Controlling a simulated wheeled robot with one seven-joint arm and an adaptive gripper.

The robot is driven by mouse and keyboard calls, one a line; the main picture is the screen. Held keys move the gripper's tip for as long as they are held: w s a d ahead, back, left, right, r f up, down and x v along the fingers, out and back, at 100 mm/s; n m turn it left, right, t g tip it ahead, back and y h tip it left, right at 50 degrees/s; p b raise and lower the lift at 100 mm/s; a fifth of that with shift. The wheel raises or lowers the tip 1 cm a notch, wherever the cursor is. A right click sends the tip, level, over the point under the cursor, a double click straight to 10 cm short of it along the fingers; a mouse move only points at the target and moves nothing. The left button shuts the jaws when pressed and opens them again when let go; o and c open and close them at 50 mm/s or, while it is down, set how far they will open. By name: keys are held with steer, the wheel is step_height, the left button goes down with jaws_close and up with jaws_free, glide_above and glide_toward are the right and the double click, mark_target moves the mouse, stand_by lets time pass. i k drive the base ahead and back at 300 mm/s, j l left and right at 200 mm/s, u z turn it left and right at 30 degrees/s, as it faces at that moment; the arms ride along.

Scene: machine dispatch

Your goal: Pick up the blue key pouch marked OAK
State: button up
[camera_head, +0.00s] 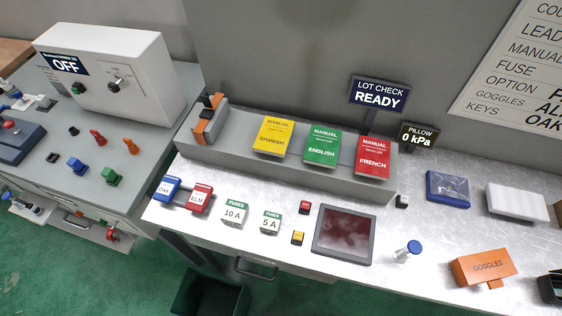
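The blue key pouch marked OAK (167,189) lies near the left front corner of the metal worktop. The red key pouch marked ELM (200,199) sits close beside it on the right. My gripper does not show in the head camera view.
Fuse packs marked 10 A (235,211) and 5 A (270,222) lie to the right of the pouches. A grey shelf (217,157) with manuals stands behind them. A dark bin (208,297) stands below.

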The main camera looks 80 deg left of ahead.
mark_target(167, 188)
steer(key=u, duration=3.7)
